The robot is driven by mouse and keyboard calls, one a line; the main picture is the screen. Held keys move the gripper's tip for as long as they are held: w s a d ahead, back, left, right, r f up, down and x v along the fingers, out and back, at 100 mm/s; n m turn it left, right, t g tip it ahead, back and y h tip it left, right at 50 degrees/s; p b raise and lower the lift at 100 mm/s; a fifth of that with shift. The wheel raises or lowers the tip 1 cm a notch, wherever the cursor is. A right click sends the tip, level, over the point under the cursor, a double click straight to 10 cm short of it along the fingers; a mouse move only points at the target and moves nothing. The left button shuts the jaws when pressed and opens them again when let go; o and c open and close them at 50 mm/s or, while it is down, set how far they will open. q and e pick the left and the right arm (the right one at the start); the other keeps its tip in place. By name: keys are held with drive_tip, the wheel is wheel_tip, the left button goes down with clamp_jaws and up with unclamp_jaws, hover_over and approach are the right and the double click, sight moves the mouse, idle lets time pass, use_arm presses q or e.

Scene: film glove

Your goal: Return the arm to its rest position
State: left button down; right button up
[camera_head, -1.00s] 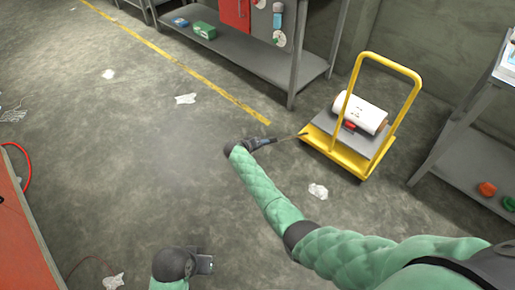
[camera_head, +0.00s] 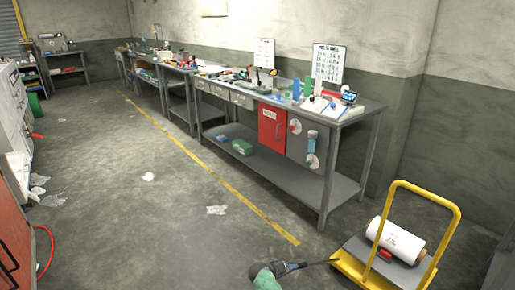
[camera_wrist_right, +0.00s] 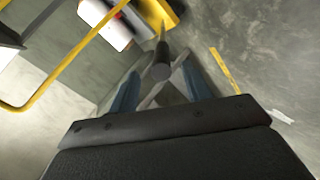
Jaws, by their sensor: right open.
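My right gripper (camera_head: 300,265) shows at the bottom of the head view, at the end of my green-sleeved arm. In the right wrist view my right gripper (camera_wrist_right: 160,85) is open, with one bluish finger on each side. A thin rod with a dark, thick end (camera_wrist_right: 161,66) lies in line with the gap between the fingers. I cannot tell whether they touch it. The rod (camera_head: 324,262) reaches to the yellow cart (camera_head: 352,270) at the lower right. My left gripper is out of view.
The cart carries a white roll (camera_head: 396,241). A long grey workbench (camera_head: 283,175) runs along the wall, with a red cabinet (camera_head: 272,128) under its top. Scraps (camera_head: 216,210) lie on the floor. The floor left of the yellow line (camera_head: 215,178) is mostly clear.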

drive_tip(key=a+r+y, duration=0.2)
drive_tip(key=r, duration=0.7)
drive_tip(key=a+r+y, duration=0.3)
drive_tip(key=r, duration=0.7)
drive_tip(key=s+r+y, duration=0.3)
drive_tip(key=s+r, duration=0.4)
drive_tip(key=s, duration=0.4)
drive_tip(key=s+d+r+n+y, duration=0.1)
drive_tip(key=s+r+y, duration=0.1)
drive_tip(key=s, duration=0.9)
drive_tip(key=s+d+r+y, duration=0.1)
drive_tip(key=s, duration=1.1)
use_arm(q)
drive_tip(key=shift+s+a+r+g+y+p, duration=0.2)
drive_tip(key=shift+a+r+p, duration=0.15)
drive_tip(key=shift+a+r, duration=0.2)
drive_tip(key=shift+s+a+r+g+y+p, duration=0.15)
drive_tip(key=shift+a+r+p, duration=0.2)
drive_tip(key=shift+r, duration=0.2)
use_arm(e)
drive_tip(key=s+d+f+g, duration=0.1)
drive_tip(key=s+f, duration=0.4)
drive_tip(key=s, duration=0.5)
drive_tip(key=s+d+f+g, duration=0.1)
drive_tip(key=s+f+g, duration=0.2)
drive_tip(key=s, duration=0.7)
drive_tip(key=shift+s+d+f, duration=0.15)
drive_tip(key=shift+s+f, duration=0.1)
drive_tip(key=shift+f, duration=0.7)
